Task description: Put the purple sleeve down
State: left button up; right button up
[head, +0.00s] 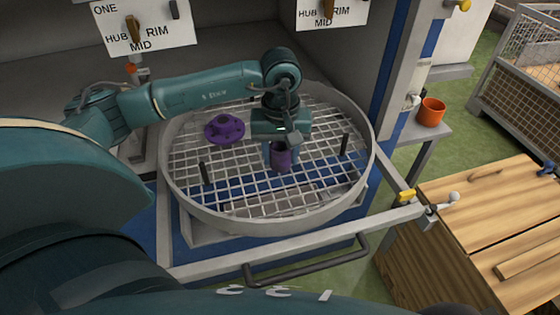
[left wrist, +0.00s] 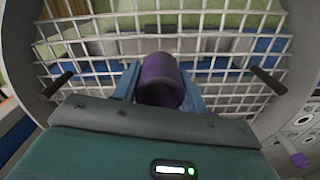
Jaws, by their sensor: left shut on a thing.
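The purple sleeve (head: 281,158) is a short dark purple tube. My left gripper (head: 279,150) is shut on it, over the front middle part of the round grid turntable (head: 240,184). My right gripper is not in view.
A purple flanged hub (head: 224,129) lies on the mesh to the left. Black pegs stand on the mesh at left (head: 204,173) and right (head: 344,145). A raised rim surrounds the turntable. An orange pot (head: 431,112) stands on a side shelf, with a wooden box (head: 490,225) at right.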

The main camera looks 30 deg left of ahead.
aim_at(281, 177)
pick_arm(q)
notch_tip(281, 177, down, 3)
jog(key=shift+f, duration=0.15)
jog(key=shift+f, duration=0.25)
jog(key=o, duration=1.2)
jog(key=shift+c, duration=0.2)
jog(key=shift+r, duration=0.15)
